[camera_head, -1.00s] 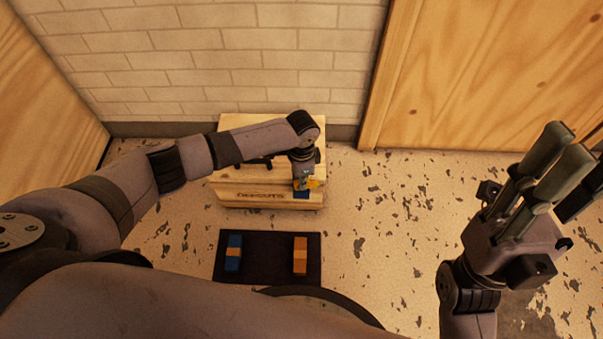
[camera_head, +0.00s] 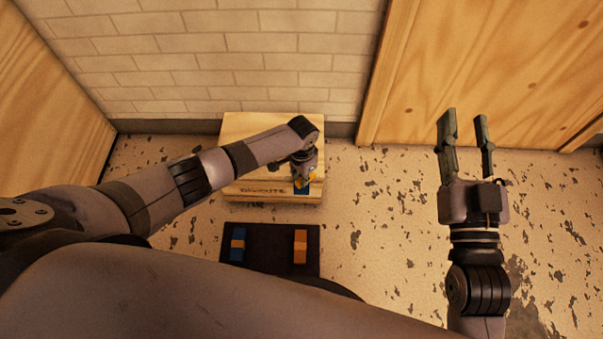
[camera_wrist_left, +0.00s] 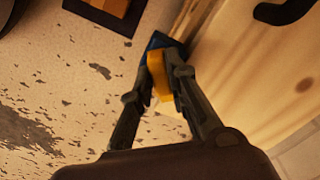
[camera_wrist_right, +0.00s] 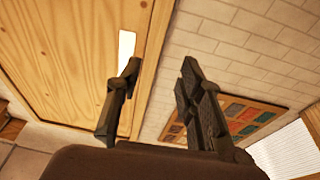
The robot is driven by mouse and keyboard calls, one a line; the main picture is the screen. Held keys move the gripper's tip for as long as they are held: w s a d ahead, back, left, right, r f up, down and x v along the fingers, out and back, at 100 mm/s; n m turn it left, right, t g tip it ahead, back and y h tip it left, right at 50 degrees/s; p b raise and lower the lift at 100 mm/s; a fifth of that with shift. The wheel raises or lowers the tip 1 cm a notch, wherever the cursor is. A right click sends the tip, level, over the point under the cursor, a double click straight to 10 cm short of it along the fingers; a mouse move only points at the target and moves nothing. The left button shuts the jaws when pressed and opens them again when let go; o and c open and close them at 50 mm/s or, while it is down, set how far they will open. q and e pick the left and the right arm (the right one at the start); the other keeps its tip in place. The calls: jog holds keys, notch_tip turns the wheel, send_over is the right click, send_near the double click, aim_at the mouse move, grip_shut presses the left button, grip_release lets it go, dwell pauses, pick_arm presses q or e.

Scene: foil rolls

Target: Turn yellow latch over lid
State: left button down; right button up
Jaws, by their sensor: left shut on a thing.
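The pale wooden box (camera_head: 240,130) with dark lettering on its front stands against the brick wall. The yellow latch (camera_head: 313,176) is at its front right, beside a blue part (camera_head: 301,188). My left gripper (camera_head: 305,177) reaches over the box to that corner. In the left wrist view, its fingers (camera_wrist_left: 160,78) are shut on the yellow latch (camera_wrist_left: 159,76), with the blue part (camera_wrist_left: 161,42) just beyond. My left arm hides part of the lid. My right gripper (camera_head: 465,118) is raised at the right, open and empty; its parted fingers also show in the right wrist view (camera_wrist_right: 160,66).
A dark mat (camera_head: 270,240) lies on the floor before the box, with a blue banded piece (camera_head: 238,245) and an orange one (camera_head: 300,246) on it. Wooden panels (camera_head: 490,70) stand at right and left. The speckled floor (camera_head: 385,215) right of the box is clear.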

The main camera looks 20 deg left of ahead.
pick_arm(q)
jog(key=shift+s+d+r+n+p, duration=0.1)
jog(key=shift+n+p, duration=0.6)
jog(key=shift+n, duration=0.2)
jog(key=shift+n+p, duration=0.7)
jog(key=shift+n, duration=0.4)
pick_arm(e)
notch_tip(320, 180, down, 12)
jog(key=s+d+g+h, duration=0.3)
jog(key=g, duration=0.5)
pick_arm(q)
jog(key=n+p, duration=0.2)
jog(key=n, duration=0.3)
jog(key=shift+n, duration=0.6)
pick_arm(e)
jog(key=s+d+f+g+h, duration=0.1)
jog(key=s+d+f+g, duration=0.2)
jog(key=s+f+g, duration=0.4)
jog(key=shift+s+d+f+m, duration=0.25)
jog(key=shift+s+f+m, duration=0.2)
jog(key=shift+s, duration=1.3)
pick_arm(q)
jog(key=c, duration=1.6)
grip_release()
jog(key=shift+o, duration=0.2)
